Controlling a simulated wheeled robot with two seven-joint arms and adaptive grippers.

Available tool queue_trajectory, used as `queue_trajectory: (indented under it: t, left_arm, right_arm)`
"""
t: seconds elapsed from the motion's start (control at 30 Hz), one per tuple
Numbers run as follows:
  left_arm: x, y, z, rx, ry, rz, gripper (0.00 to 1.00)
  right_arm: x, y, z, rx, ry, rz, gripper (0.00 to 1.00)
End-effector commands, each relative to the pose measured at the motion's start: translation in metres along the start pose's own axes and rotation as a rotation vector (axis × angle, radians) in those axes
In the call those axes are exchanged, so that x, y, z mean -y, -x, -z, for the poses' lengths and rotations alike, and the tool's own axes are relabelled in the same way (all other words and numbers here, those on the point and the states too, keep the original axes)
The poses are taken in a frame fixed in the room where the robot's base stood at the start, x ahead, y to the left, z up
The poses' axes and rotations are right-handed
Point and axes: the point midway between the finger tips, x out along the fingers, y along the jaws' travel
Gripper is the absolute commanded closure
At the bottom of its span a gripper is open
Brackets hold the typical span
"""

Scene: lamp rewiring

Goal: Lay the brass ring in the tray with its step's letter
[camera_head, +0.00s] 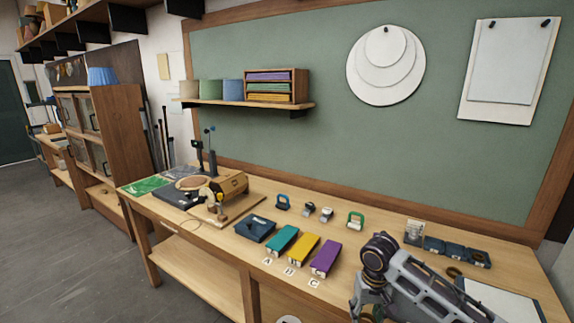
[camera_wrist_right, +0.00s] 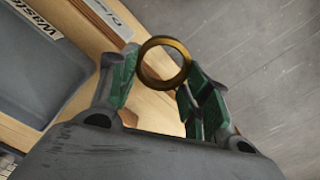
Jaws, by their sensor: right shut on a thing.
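The brass ring (camera_wrist_right: 165,41) is held between the green-padded fingers of my right gripper (camera_wrist_right: 160,88). It sits near the fingertips, with its hole facing the wrist camera. In the head view my right arm is at the lower right, and its gripper is largely hidden at the bottom edge. Teal (camera_head: 283,240), yellow (camera_head: 303,248) and purple (camera_head: 326,257) box-shaped objects stand in a row on the bench, with letter cards A (camera_head: 267,261), B (camera_head: 289,271) and C (camera_head: 314,282) in front. Whether they are open trays is unclear. My left gripper is out of view.
A dark tray labelled "Waste" (camera_wrist_right: 30,72) lies at the left in the wrist view. A dark blue box (camera_head: 255,229), several small clamp-like items and a wooden lamp part (camera_head: 231,187) stand on the bench (camera_head: 215,243). Dark small trays (camera_head: 457,252) stand at the right.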

Motion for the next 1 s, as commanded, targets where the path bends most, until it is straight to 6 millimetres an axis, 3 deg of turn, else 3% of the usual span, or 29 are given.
queue_trajectory:
  t: [0.2,0.4,1.0]
  left_arm:
    - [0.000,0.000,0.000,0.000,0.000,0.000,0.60]
    - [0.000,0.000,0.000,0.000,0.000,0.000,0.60]
    - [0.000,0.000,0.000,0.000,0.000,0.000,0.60]
  right_arm:
    - [0.002,-0.027,-0.021,0.003,0.003,-0.001,0.78]
    - [0.002,-0.038,-0.029,0.000,0.003,-0.001,0.78]
    - [0.002,-0.036,-0.027,-0.001,0.003,-0.001,0.78]
